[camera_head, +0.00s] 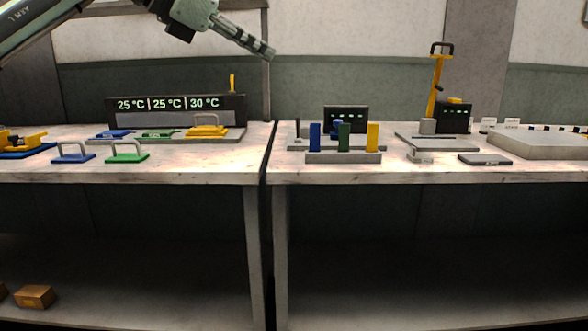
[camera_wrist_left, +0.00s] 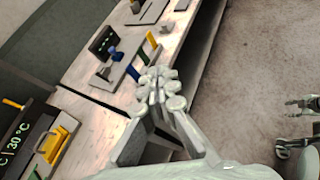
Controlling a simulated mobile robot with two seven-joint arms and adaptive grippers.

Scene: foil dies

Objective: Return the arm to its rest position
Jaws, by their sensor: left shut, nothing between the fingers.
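My left arm comes in from the upper left of the head view. Its gripper (camera_head: 262,50) is up in the air above the back of the left table, pointing down to the right. In the left wrist view the fingers of the left gripper (camera_wrist_left: 163,92) are together with nothing between them. They are clear of the tables and touch nothing that I can see. My right arm is not in the head view. A pale jointed part at the right edge of the left wrist view (camera_wrist_left: 303,105) looks like my right gripper, too small to read its fingers.
The left table (camera_head: 190,172) carries a temperature display (camera_head: 175,108), blue (camera_head: 73,153) and green (camera_head: 127,152) handled dies, and a yellow die (camera_head: 207,128). The right table (camera_head: 420,176) holds a rack with blue, green and yellow blocks (camera_head: 344,138) and a yellow-levered press (camera_head: 437,90). A narrow gap separates the tables.

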